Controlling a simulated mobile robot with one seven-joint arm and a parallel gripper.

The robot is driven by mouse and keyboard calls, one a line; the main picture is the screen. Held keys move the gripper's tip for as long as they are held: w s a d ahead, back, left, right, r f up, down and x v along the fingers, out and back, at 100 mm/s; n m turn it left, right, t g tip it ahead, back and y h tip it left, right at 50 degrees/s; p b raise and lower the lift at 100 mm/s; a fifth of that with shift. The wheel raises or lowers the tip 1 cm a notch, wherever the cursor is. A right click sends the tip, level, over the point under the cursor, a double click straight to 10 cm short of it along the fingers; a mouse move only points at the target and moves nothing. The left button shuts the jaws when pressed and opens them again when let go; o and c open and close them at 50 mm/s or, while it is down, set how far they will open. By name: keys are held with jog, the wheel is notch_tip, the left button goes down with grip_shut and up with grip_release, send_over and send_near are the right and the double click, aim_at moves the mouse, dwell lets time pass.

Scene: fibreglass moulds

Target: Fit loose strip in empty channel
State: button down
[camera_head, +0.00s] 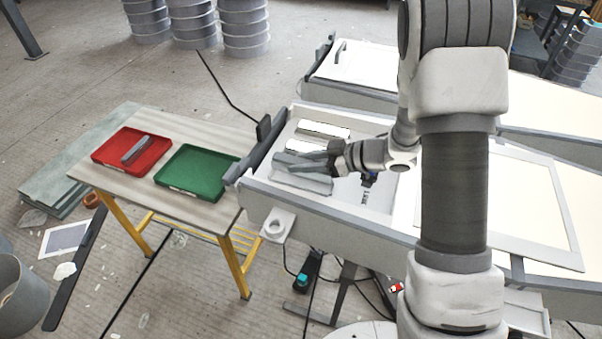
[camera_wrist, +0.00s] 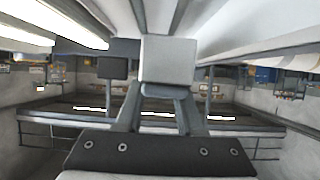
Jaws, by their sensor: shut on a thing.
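My gripper (camera_head: 322,158) reaches in from the right over the end of the white mould (camera_head: 340,205). It is shut on a grey strip (camera_wrist: 168,60), whose pale square end faces the camera between the fingers in the wrist view. In the head view the held strip (camera_head: 292,161) lies low over the mould's recessed end, close to pale raised bars (camera_head: 322,130) and a grey bar (camera_head: 302,183). I cannot tell whether the strip touches the mould. The channel beneath is largely hidden by the gripper and strip. Another grey strip (camera_head: 135,150) lies in the red tray.
The red tray (camera_head: 107,159) and an empty green tray (camera_head: 195,190) sit on a small table (camera_head: 170,130) left of the mould. A dark grey rail (camera_head: 262,146) stands along the mould's left end. A second mould (camera_head: 365,62) lies behind.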

aim_at(301, 182)
jog(key=shift+w+a+f, duration=0.2)
jog(key=shift+w+f, duration=0.15)
jog(key=shift+w, duration=0.15)
jog(key=shift+f+b, duration=0.3)
jog(key=shift+f, duration=1.6)
jog(key=shift+f, duration=0.1)
jog(key=c, duration=0.5)
grip_release()
